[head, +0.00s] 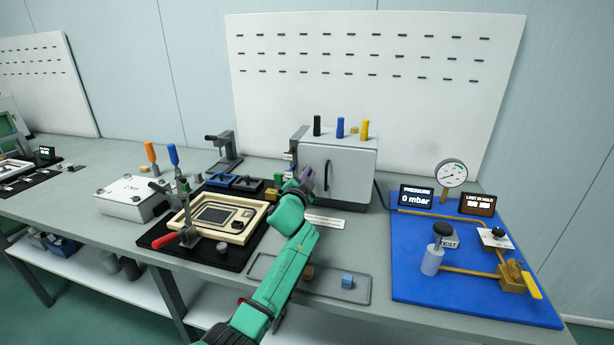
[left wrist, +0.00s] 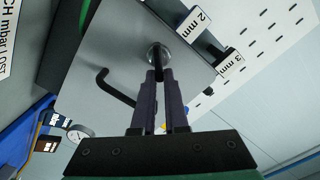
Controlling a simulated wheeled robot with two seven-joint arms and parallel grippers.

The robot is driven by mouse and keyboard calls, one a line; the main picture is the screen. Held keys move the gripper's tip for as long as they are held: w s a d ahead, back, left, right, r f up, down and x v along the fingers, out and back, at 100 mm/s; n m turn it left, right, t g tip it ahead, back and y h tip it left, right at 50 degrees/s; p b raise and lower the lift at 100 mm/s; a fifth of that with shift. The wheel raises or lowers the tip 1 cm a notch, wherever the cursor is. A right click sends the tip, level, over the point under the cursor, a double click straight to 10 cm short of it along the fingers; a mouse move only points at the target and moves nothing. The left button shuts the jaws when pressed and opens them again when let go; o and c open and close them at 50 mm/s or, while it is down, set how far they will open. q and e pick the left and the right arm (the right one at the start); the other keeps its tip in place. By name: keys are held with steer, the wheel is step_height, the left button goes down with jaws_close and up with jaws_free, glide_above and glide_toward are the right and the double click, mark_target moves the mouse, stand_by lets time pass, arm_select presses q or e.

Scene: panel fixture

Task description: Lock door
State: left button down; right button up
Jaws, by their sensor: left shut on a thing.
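The grey metal cabinet stands at the back middle of the bench, and its door (head: 350,178) looks closed in the head view. A black bar handle (head: 327,176) is on the door; it also shows in the left wrist view (left wrist: 113,88). A round silver lock (left wrist: 158,55) with a black lever (left wrist: 158,73) sits near the door's edge. My left gripper (head: 305,182) is in front of the door's left part. In the left wrist view its dark fingers (left wrist: 158,80) are shut on the black lever. In the head view the gripper hides the lock. My right gripper is not in view.
Black, blue and yellow pegs (head: 340,128) stand on the cabinet top. A framed part on a black clamp fixture (head: 200,250) lies left of my arm. A grey tray (head: 260,266) is in front, and a blue test panel (head: 410,275) with a gauge is at right.

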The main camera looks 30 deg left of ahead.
arm_select(q)
steer(key=m, duration=0.3)
steer(key=f+m, duration=0.1)
steer(key=m, duration=0.2)
steer(key=m+b, duration=0.1)
steer(key=m, duration=0.1)
steer(key=shift+w+d+f+m, duration=0.1)
steer(key=shift+d+f+m, duration=0.2)
steer(key=shift+m, duration=0.1)
steer(key=c, duration=0.9)
jaws_free()
steer(key=shift+c, duration=0.2)
